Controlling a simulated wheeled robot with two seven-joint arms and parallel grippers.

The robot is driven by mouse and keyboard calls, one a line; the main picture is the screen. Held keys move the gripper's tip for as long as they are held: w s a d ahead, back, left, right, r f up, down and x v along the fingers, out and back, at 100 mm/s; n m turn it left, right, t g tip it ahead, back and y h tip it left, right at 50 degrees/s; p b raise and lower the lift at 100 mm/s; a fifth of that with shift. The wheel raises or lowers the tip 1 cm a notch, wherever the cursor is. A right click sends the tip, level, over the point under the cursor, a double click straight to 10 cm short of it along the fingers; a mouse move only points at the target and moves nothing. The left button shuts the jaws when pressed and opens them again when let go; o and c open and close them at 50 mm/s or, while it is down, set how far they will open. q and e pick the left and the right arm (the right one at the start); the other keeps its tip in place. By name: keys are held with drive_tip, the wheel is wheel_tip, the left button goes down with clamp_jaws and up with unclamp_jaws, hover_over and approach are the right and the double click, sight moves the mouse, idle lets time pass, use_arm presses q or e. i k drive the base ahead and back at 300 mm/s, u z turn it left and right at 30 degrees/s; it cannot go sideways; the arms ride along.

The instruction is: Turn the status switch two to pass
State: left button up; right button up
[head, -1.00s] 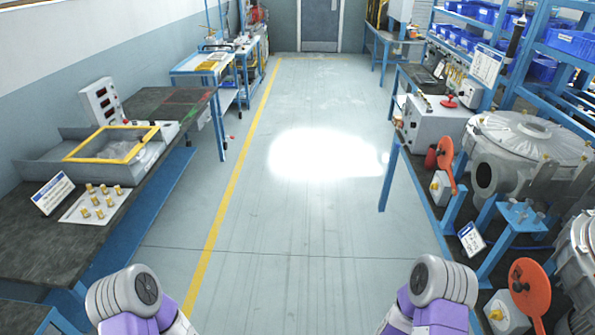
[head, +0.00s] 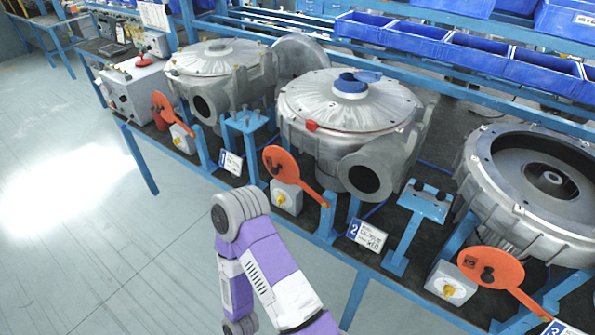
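Status switch two (head: 285,197) is a small light-grey box with a yellow knob on the bench's front edge, left of the blue-edged card with a 2 (head: 368,235). The knob's setting and any markings are too small to read. An orange paddle (head: 281,162) on a lever stands just behind and above the switch. Only the grey joint and purple links of my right arm show at the bottom, in front of the bench. Neither gripper is in view.
Similar switches stand at station one (head: 183,138) and station three (head: 450,283). Big grey blower housings (head: 345,105) fill the bench behind. A blue stand (head: 416,212) is right of card two. Blue bins (head: 475,55) line the back. Floor on the left is clear.

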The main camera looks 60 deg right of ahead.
sight(281, 199)
drive_tip(key=z, duration=1.75)
drive_tip(key=i, duration=0.1)
